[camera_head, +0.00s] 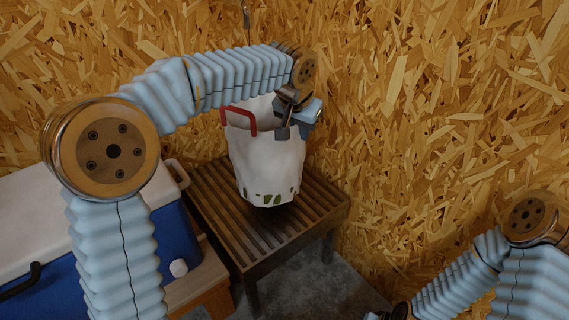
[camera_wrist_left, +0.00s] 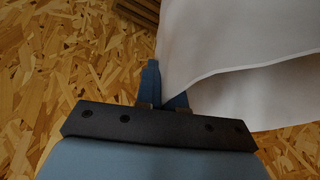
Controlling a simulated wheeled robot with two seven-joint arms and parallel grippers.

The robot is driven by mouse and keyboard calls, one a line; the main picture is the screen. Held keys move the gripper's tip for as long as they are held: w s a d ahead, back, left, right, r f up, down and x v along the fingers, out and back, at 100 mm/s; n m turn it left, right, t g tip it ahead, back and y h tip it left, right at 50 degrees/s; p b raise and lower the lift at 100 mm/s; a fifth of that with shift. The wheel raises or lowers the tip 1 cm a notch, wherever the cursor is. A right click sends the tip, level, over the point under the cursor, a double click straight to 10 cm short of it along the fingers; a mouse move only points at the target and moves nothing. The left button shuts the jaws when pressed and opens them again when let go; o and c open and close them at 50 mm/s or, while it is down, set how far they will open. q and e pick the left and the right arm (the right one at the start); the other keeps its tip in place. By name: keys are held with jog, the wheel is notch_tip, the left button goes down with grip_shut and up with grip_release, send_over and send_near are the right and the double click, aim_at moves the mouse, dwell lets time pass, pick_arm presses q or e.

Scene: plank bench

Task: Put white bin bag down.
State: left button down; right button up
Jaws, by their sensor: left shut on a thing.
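The white bin bag (camera_head: 266,160) hangs upright over the slatted plank bench (camera_head: 313,207), with red handles at its top and a row of dark marks near its bottom. My left gripper (camera_head: 291,125) is shut on the bag's upper right edge. In the left wrist view, my left gripper (camera_wrist_left: 165,88) pinches the rim of the white bag (camera_wrist_left: 235,50). I cannot tell whether the bag's bottom touches the slats. Of my right arm, only links show at the lower right; its fingers are not clearly seen.
A blue cooler with a white lid (camera_head: 62,204) stands left of the bench, partly behind my left arm. A chipboard wall (camera_head: 430,110) rises close behind and to the right of the bench. The bench's front and right slats are bare.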

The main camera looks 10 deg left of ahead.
pick_arm(q)
notch_tip(320, 180, down, 6)
jog(key=shift+f+b, duration=0.2)
jog(key=shift+b, duration=0.25)
jog(key=shift+f, duration=0.1)
jog(key=c, duration=1.3)
grip_release()
jog(key=shift+o, duration=0.2)
jog(key=p+v, duration=0.1)
jog(key=v, duration=1.1)
